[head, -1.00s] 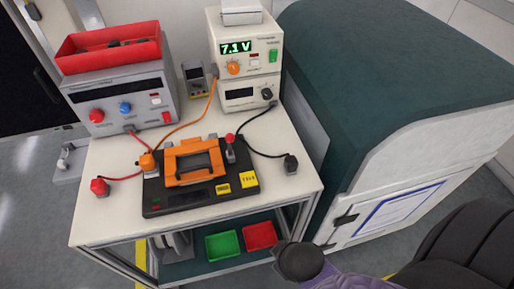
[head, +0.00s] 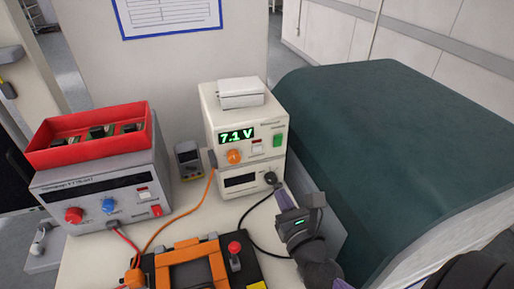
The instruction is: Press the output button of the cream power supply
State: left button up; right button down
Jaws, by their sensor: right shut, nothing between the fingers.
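The cream power supply (head: 245,120) stands at the back of the trolley on another cream unit. Its display reads 7.1 V in green. Its front has an orange knob (head: 234,156), a small white button (head: 257,148) under a red mark, and a green rocker switch (head: 278,140). I cannot read which one is labelled output. My right gripper (head: 281,191) is shut and empty, pointing up in front of the lower unit's right side, below the white button and green rocker. It appears apart from the cream supply's controls. My left gripper is out of view.
The lower cream unit (head: 240,181) has a black knob and cable. A grey power supply (head: 100,190) carries a red bin (head: 88,138) at left. A handheld meter (head: 188,160) stands between. An orange-and-black device (head: 190,262) lies in front. A green-topped cabinet (head: 400,150) borders the right.

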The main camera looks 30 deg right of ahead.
jog(key=p, duration=0.1)
send_near(258, 149)
jog(key=x, duration=0.6)
jog(key=shift+w+b, duration=0.35)
jog(key=shift+w, duration=0.05)
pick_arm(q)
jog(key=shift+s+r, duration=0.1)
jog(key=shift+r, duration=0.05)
pick_arm(e)
jog(key=shift+w+d, duration=0.15)
jog(key=shift+w, duration=0.15)
